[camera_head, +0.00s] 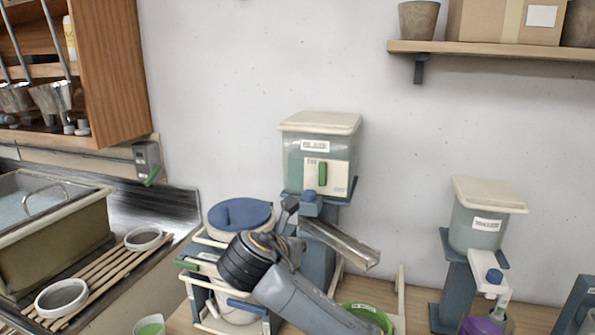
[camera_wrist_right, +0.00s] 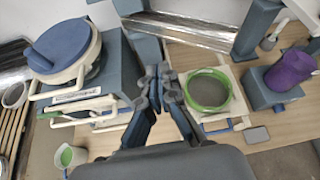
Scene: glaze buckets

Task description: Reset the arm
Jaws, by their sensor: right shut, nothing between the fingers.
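My right arm comes in from the lower right in the head view. Its gripper (camera_head: 288,210) is in front of the middle glaze dispenser, close to the blue-lidded bucket (camera_head: 240,216). In the right wrist view my right gripper (camera_wrist_right: 156,84) has its fingers together with nothing between them. There the blue-lidded bucket (camera_wrist_right: 64,42) is to the left of the fingers, and a green-rimmed round container (camera_wrist_right: 208,92) is to the right. My left gripper is not in view.
A glaze dispenser (camera_head: 320,140) with a metal chute (camera_head: 340,243) stands behind my arm. A smaller dispenser (camera_head: 480,225) stands at right, with a purple container (camera_head: 481,326) below. A sink (camera_head: 50,225) and slatted rack (camera_head: 100,275) are at left. A shelf (camera_head: 490,48) is above right.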

